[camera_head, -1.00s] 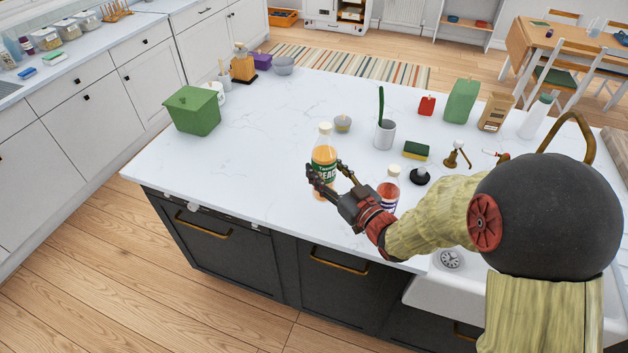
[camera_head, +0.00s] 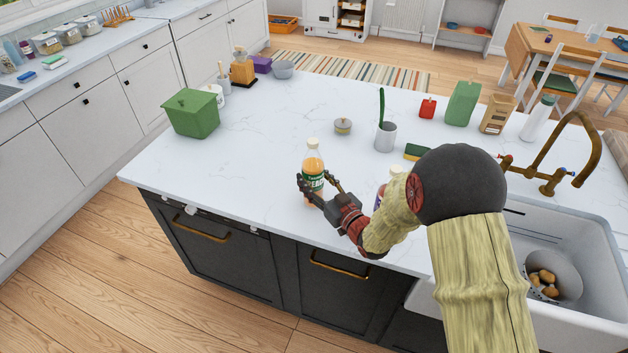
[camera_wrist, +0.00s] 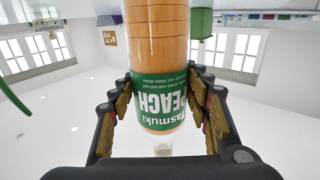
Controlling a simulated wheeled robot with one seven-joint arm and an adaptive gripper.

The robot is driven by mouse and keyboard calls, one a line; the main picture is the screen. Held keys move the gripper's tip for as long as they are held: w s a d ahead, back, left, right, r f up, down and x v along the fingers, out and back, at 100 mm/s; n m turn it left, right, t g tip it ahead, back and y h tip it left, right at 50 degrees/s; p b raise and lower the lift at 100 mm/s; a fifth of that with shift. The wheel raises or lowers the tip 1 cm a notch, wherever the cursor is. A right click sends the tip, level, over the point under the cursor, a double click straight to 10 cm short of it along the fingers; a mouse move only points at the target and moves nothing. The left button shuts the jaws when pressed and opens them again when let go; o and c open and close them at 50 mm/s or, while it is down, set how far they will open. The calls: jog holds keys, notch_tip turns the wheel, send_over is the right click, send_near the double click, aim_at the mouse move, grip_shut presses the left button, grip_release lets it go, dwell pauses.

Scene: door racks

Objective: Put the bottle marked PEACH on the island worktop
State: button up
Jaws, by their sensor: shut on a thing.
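The PEACH bottle (camera_head: 314,165), orange with a green label and a pale cap, stands upright near the island worktop's front edge. My gripper (camera_head: 319,190) is around its lower half from the front right. The wrist view is upside down and shows the bottle (camera_wrist: 165,110) with "Tasmuki PEACH" on its label, held between the two fingers (camera_wrist: 163,105). The bottle's base is out of that view, and I cannot tell whether it touches the island worktop (camera_head: 235,150).
A second bottle (camera_head: 381,197) is mostly hidden behind my arm. A small lidded pot (camera_head: 343,126), a grey cup (camera_head: 385,137) and a sponge (camera_head: 416,152) stand behind. A green bin (camera_head: 192,113) is at back left. The sink (camera_head: 597,250) is at right. The worktop's left part is clear.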

jog(key=shift+r, duration=0.15)
jog(key=o, duration=1.6)
jog(key=shift+f, duration=0.25)
jog(key=shift+o, duration=0.4)
jog(key=shift+r, duration=0.2)
jog(key=p+v, duration=0.1)
jog(key=v, duration=1.1)
jog(key=shift+f, duration=0.1)
